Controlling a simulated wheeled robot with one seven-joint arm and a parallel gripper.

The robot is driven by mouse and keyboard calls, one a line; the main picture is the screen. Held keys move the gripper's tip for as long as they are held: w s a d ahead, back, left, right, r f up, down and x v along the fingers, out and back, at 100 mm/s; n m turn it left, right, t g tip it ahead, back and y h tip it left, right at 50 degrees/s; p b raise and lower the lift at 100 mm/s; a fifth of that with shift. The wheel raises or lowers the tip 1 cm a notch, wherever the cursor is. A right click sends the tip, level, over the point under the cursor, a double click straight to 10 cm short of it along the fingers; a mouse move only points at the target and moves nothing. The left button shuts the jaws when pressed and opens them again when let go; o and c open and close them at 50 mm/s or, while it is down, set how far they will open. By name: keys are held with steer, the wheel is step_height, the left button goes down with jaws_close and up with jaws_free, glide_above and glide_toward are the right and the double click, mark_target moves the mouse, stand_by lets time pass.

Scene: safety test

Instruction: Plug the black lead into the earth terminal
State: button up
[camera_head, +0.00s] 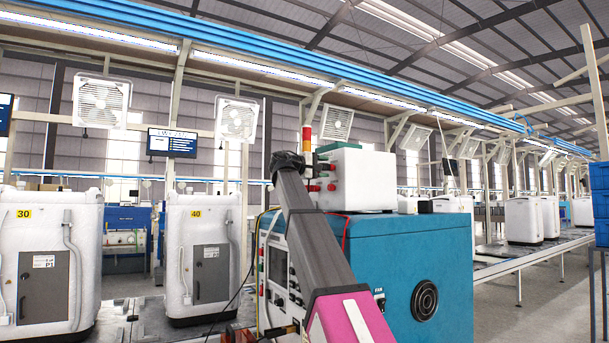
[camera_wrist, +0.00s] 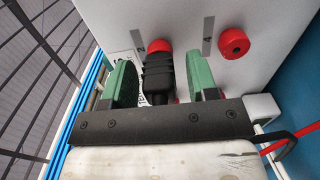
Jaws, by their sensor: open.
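My gripper (camera_wrist: 159,74) is open in the wrist view, with one green finger on each side of a black plug (camera_wrist: 158,77). The plug, apparently of the black lead, stands upright in the picture, its far end at a red terminal (camera_wrist: 159,46) on a pale panel (camera_wrist: 190,14). I cannot tell how far it is inserted. Gaps show between plug and fingers. A second red terminal (camera_wrist: 233,43) is to the right. In the head view, the white box (camera_head: 365,180) carries several red terminals (camera_head: 313,188).
The white box stands on a large teal cabinet (camera_head: 400,255) with a round black vent. A signal tower (camera_head: 307,140) rises behind it. A red wire (camera_wrist: 277,146) and a black loop show at the right of the wrist view. White machines (camera_head: 200,250) stand at left.

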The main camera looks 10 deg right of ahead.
stand_by(0.4)
jaws_close()
steer(key=v, duration=0.6)
stand_by(1.4)
steer(key=shift+w, duration=0.1)
steer(key=w+a, duration=0.4)
steer(key=w, duration=0.5)
steer(key=w+a, duration=0.4)
steer(key=w, duration=0.5)
steer(key=shift+w+a, duration=0.4)
